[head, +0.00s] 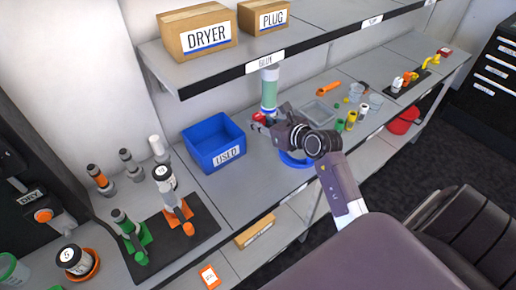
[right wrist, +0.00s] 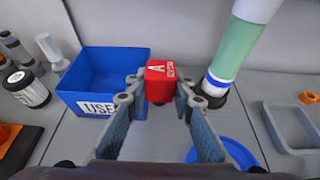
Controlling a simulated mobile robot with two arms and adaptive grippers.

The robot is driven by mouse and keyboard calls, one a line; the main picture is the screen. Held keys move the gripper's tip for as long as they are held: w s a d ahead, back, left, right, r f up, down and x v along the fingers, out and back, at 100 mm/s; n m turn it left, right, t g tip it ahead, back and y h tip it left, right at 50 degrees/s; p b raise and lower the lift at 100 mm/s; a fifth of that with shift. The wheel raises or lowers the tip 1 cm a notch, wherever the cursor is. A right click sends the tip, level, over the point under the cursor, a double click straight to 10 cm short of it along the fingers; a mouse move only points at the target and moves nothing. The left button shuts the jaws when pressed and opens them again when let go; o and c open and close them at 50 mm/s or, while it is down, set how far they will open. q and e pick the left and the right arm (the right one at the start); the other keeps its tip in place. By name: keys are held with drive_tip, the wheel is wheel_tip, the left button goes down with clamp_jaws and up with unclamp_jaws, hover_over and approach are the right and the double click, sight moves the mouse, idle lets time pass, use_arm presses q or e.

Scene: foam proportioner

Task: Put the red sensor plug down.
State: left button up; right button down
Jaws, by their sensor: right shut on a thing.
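The red sensor plug (right wrist: 160,82), a small red block with a white letter A on top, is between the fingertips of my right gripper (right wrist: 158,92). The gripper is shut on it. In the head view the red plug (head: 258,117) shows at the tip of the right gripper (head: 268,123), partly hidden by the fingers. It is in front of the green and white column, just right of the blue USED bin (head: 228,156). I cannot tell whether the plug touches the bench. My left gripper is not in view.
The green column (right wrist: 234,45) stands close right of the plug. A blue round dish (head: 289,162) lies below my right gripper, and a grey tray (head: 318,113) is to the right. The shelf (head: 200,75) overhangs the back. Bare bench (head: 235,190) lies in front of the bin.

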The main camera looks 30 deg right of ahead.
sight(259, 156)
wheel_tip(259, 156, down, 13)
drive_tip(key=shift+f+b, duration=0.1)
drive_tip(key=shift+b, duration=0.35)
drive_tip(key=shift+f, duration=0.1)
drive_tip(key=c, duration=1.7)
unclamp_jaws()
